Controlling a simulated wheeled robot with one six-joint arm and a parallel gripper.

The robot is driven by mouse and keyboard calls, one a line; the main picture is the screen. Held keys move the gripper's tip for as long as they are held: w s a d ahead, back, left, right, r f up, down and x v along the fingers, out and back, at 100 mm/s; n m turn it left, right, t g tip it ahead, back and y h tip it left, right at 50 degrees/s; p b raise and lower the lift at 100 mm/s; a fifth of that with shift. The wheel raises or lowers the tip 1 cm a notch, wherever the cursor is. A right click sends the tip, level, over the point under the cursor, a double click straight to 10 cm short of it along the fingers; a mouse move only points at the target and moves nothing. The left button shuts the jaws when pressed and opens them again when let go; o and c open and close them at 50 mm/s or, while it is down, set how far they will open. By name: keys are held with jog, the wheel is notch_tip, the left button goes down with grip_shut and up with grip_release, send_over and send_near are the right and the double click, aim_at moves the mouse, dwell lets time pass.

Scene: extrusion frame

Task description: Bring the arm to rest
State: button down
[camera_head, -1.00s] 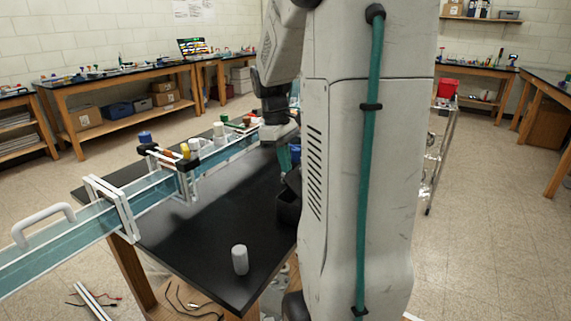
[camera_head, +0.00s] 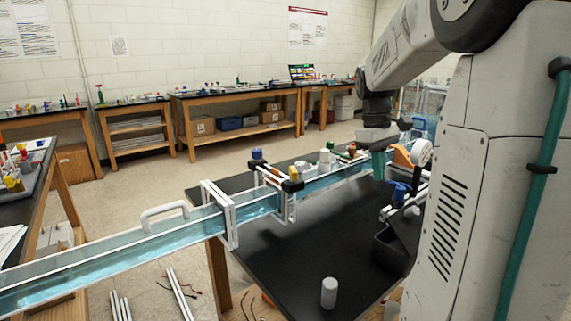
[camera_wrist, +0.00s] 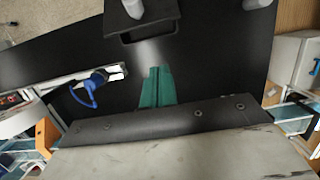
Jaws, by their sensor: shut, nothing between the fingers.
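My gripper (camera_head: 378,165) hangs from my arm above the far right part of the black table (camera_head: 285,255) in the head view, fingers pointing down. Its teal fingers (camera_wrist: 157,88) are together with nothing between them in the wrist view. The fingers appear apart from the table top. A dark open bin (camera_head: 391,248) sits on the table nearer to the camera than the gripper; it also shows at the top of the wrist view (camera_wrist: 148,33).
A long clear water channel (camera_head: 140,240) with white clamps runs along the table's left side. A white cylinder (camera_head: 329,292) stands near the front edge. Benches (camera_head: 235,105) line the back wall. The table's middle is clear.

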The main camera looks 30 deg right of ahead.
jog(key=s+a+f+t, duration=0.1)
jog(key=s+a, duration=0.4)
jog(key=a, duration=0.4)
jog(key=s+a+f+t, duration=0.1)
jog(key=s+a, duration=0.4)
jog(key=a, duration=0.5)
jog(key=s+a+f+m+t, duration=0.1)
jog(key=s+a, duration=0.3)
jog(key=a, duration=0.5)
jog(key=shift+s+a+f+t, duration=0.15)
jog(key=shift+s+a+t, duration=0.15)
jog(key=shift+s+a, duration=0.1)
